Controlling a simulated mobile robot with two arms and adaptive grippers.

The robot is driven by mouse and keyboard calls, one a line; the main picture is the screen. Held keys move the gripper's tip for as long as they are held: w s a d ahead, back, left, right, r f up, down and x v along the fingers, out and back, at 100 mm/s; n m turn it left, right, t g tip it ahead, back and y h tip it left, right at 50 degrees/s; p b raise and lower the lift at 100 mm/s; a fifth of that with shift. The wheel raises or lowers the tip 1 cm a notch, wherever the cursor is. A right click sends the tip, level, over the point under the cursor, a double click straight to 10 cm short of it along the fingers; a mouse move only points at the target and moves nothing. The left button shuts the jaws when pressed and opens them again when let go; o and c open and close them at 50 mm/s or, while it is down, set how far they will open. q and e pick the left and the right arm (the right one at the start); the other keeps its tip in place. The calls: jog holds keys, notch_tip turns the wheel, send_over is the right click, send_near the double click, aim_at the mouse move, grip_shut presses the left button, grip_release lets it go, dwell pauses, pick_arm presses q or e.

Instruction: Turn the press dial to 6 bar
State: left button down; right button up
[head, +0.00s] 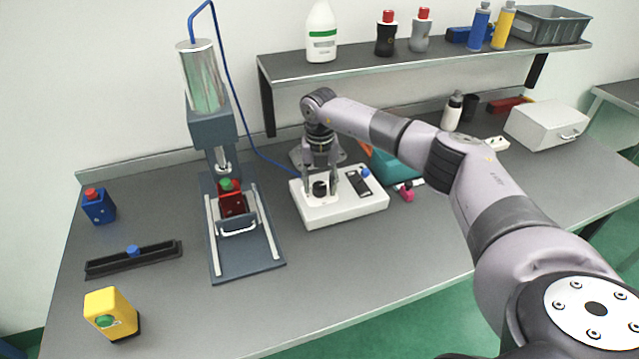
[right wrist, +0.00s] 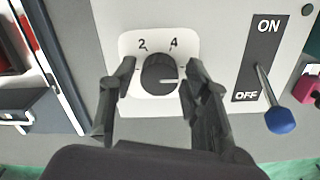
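The press dial (head: 320,188) is a black round knob on the white control box (head: 345,209). In the right wrist view the dial (right wrist: 160,74) has a white pointer line directed to the right, past the 4. The marks 2 and 4 show above it; no 6 is visible, and my right finger covers part of that side. My right gripper (head: 321,184) is over the box, pointing down. In the right wrist view its fingers (right wrist: 160,70) stand apart on either side of the dial, with a gap at least on the left. My left gripper is not in view.
An ON/OFF lever with a blue knob (right wrist: 281,120) is right of the dial, toward OFF. The press (head: 210,130) stands left of the box, holding a red part (head: 231,203). A pink-and-black item (head: 405,191) lies right of the box. The front table strip is clear.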

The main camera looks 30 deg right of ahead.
aim_at(320, 186)
jog(key=shift+o, duration=0.5)
jog(key=shift+r, duration=0.1)
notch_tip(320, 186, up, 12)
jog(key=shift+s+f, duration=0.1)
jog(key=shift+f, duration=0.15)
dwell(0.5)
